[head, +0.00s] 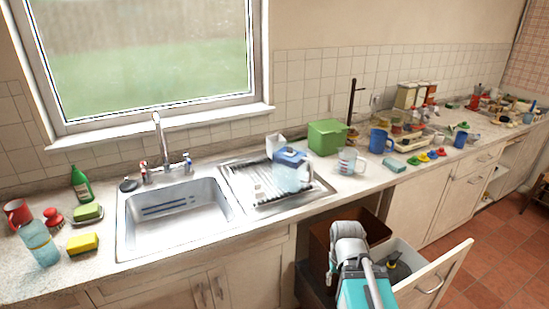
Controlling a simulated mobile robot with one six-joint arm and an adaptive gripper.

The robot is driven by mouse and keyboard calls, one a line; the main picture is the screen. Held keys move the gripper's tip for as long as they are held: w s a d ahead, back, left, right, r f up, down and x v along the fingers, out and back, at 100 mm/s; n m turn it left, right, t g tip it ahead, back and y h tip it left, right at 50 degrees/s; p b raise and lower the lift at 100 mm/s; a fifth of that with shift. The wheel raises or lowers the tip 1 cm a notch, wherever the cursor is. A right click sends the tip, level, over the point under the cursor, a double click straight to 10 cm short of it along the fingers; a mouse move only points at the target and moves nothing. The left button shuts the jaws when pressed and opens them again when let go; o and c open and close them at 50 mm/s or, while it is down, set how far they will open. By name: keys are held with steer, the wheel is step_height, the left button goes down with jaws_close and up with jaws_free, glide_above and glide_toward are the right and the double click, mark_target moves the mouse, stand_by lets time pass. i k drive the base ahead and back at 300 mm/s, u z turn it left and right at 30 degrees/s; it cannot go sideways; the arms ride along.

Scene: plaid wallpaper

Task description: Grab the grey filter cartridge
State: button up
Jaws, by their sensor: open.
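I cannot make out a grey filter cartridge with certainty. A clear jug with a blue lid (291,172), like a water filter jug, stands on the ribbed metal drainer right of the sink. A small whitish, angular object (275,145) is just behind it, partly hidden. A dark rounded object (398,272) lies in the open drawer (432,272) below the counter, too unclear to name. My teal and grey arm rises from the bottom edge in front of the cabinets. No gripper fingers can be made out.
The steel sink (180,212) and its tap (160,140) are left of the drainer. A green box (327,137), glass measuring jug (347,160) and blue mug (379,141) stand to the right. A brown open bin (372,226) is beneath the counter, beside my arm.

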mark_target(289, 151)
steer(key=u, duration=0.2)
steer(key=k, duration=1.35)
steer(key=z, duration=0.45)
steer(key=i, duration=1.95)
steer(key=u, duration=0.4)
